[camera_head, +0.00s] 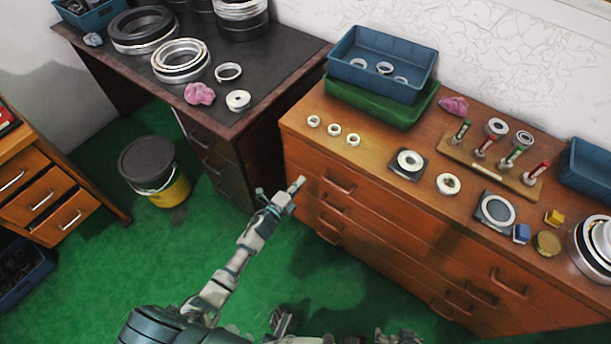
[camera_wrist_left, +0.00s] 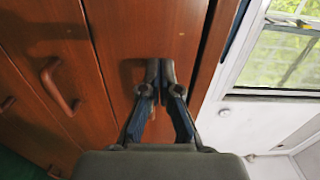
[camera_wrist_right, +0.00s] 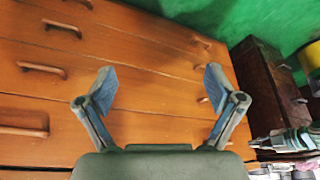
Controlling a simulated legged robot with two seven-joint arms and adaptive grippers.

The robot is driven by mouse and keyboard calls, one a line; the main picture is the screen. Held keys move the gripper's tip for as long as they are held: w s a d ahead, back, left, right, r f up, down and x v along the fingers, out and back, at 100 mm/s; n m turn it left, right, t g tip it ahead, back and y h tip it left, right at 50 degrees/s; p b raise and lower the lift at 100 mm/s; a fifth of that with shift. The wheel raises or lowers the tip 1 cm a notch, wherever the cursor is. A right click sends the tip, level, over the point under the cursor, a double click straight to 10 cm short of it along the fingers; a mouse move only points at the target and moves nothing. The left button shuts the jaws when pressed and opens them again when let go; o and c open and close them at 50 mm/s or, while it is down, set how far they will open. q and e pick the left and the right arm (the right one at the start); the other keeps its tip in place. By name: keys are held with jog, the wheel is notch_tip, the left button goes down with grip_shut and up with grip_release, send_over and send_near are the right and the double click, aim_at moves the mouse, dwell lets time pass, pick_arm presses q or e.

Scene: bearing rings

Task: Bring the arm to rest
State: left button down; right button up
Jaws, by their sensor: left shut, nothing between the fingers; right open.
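My left arm reaches up from the bottom of the head view. Its gripper (camera_head: 298,184) is in front of the wooden drawer cabinet's left end, below its top. In the left wrist view the fingers of the left gripper (camera_wrist_left: 160,78) are together with nothing between them, and reddish-brown drawer fronts lie beyond. My right gripper (camera_wrist_right: 160,80) is open and empty in the right wrist view, its fingers wide apart before the cabinet's drawer fronts (camera_wrist_right: 150,65). I cannot clearly make out the right gripper in the head view.
The wooden cabinet (camera_head: 395,200) carries rings, a blue bin (camera_head: 380,62) and a peg rack. A dark desk (camera_head: 275,55) with bearing rings stands left of it. A yellow bucket (camera_head: 170,192) stands on the green floor. Drawer handles (camera_head: 340,184) stick out near the left gripper.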

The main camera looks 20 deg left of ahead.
pick_arm(q)
jog(key=s+a+f+n+g+y+p, duration=0.2)
jog(key=s+f+n+g+y+p, duration=0.15)
jog(key=s+f+n, duration=0.6)
jog(key=s+a+f+n+g+y+p, duration=0.25)
jog(key=s+f+n+g, duration=0.35)
jog(key=s, duration=0.7)
jog(key=s+d+f+n+g+p, duration=0.1)
jog(key=s+d+f+g, duration=0.1)
jog(key=s, duration=0.8)
jog(key=s+d+f+n+g+h+p, duration=0.1)
jog(key=s+f+g, duration=0.3)
jog(key=s, duration=0.6)
notch_tip(320, 180, down, 2)
jog(key=shift+s+d+n, duration=0.2)
jog(key=shift+d+n, duration=0.55)
jog(key=shift+d, duration=0.15)
pick_arm(e)
jog(key=s+f+g, duration=0.1)
jog(key=s+f, duration=0.2)
jog(key=f, duration=0.7)
jog(key=s+d+f+g, duration=0.1)
jog(key=s+f, duration=0.2)
jog(key=f, duration=0.7)
jog(key=shift+s, duration=0.4)
